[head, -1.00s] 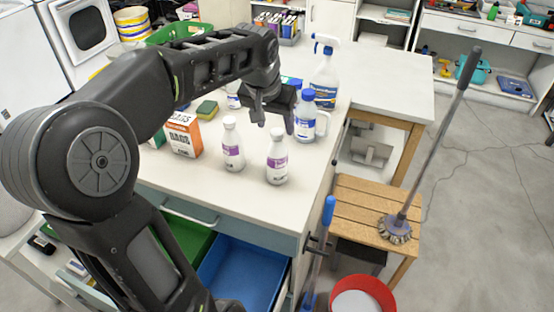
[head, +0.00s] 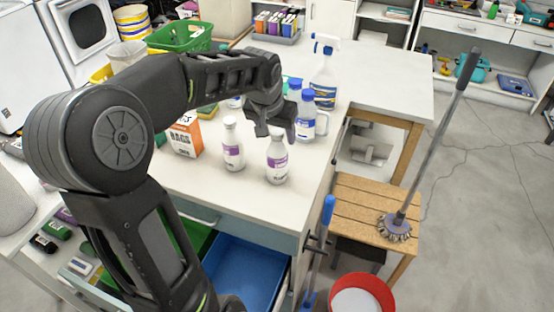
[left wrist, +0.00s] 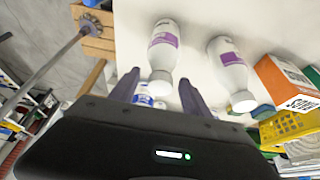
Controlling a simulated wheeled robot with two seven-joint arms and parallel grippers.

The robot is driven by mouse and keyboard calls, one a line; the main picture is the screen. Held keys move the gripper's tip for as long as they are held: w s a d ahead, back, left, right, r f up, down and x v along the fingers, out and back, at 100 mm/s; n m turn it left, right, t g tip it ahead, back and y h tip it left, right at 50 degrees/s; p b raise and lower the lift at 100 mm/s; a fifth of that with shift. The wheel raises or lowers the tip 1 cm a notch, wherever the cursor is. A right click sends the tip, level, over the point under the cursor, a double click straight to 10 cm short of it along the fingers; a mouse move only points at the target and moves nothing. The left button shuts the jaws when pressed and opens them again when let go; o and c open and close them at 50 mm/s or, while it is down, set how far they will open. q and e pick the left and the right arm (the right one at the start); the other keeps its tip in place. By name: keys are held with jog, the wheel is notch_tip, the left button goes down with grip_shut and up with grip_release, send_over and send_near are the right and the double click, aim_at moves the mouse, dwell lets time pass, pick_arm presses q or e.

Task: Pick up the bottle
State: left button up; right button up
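Two white bottles with purple labels stand upright on the white worktop, a right one (head: 277,164) and a left one (head: 233,150). My left gripper (head: 276,134) is at the top of the right bottle in the head view. In the left wrist view my left gripper (left wrist: 159,77) is open, its fingers apart. The cap end of the right bottle (left wrist: 163,55) shows between the fingertips, and no grip on it is seen. The left bottle (left wrist: 230,70) is outside the fingers there. My right gripper is not in view.
A blue-capped bottle (head: 306,123) and a spray bottle (head: 325,80) stand just behind the gripper. An orange-and-white box (head: 184,138) is left of the bottles. An open blue drawer (head: 245,272) is below the worktop's front edge. The worktop's back right is clear.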

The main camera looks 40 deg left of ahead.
pick_arm(q)
grip_shut()
dwell(0.4)
